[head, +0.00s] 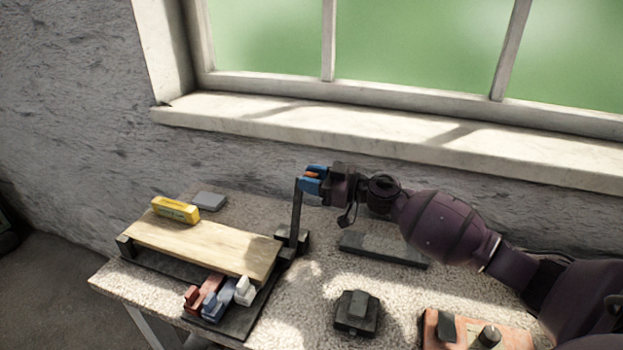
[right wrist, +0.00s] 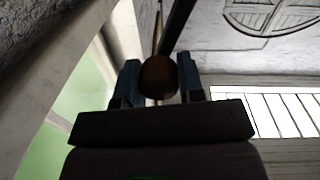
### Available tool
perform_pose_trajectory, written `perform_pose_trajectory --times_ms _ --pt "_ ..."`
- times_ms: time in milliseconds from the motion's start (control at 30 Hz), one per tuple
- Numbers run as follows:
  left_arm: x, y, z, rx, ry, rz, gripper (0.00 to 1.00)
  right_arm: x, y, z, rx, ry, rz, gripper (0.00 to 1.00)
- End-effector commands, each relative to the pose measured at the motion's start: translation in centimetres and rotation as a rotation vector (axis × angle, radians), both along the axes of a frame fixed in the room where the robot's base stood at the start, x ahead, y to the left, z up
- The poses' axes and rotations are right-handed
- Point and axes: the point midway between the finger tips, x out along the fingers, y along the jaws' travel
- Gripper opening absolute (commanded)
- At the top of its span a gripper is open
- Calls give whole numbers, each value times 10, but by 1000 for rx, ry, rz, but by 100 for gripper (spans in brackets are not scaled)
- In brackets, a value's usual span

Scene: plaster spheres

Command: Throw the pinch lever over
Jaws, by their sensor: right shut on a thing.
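The pinch lever (head: 296,212) is a dark bar standing nearly upright from a black base at the right end of the wooden board. My right gripper (head: 312,178) reaches in from the right. Its blue fingers are shut on the lever's top, where a bit of orange shows between them. In the right wrist view, a round brown knob (right wrist: 158,76) sits between the two blue fingers of that gripper (right wrist: 160,70). My left gripper is in neither view.
A wooden board (head: 200,240) carries a yellow block (head: 176,209) at its far left. Red, blue and white clips (head: 243,291) stand at its front. A dark flat bar (head: 384,249), a black box (head: 356,313) and an orange panel (head: 505,338) lie right. The windowed wall is behind.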

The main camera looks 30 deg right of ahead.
Motion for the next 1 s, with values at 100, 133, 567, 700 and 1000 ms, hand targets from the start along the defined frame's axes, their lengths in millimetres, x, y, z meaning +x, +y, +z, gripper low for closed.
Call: perform_pose_trajectory --times_ms 100,133,567,700,1000 --pt "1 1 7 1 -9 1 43 6 -7 0 37 32 -3 0" --pt "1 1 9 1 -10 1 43 8 -9 -1 49 43 -3 0" --pt "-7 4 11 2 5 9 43 42 -48 -37 295 264 -6 0" --pt "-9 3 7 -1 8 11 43 50 -57 -53 369 331 -6 0" --pt "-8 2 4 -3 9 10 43 60 -69 -75 478 429 -8 0"
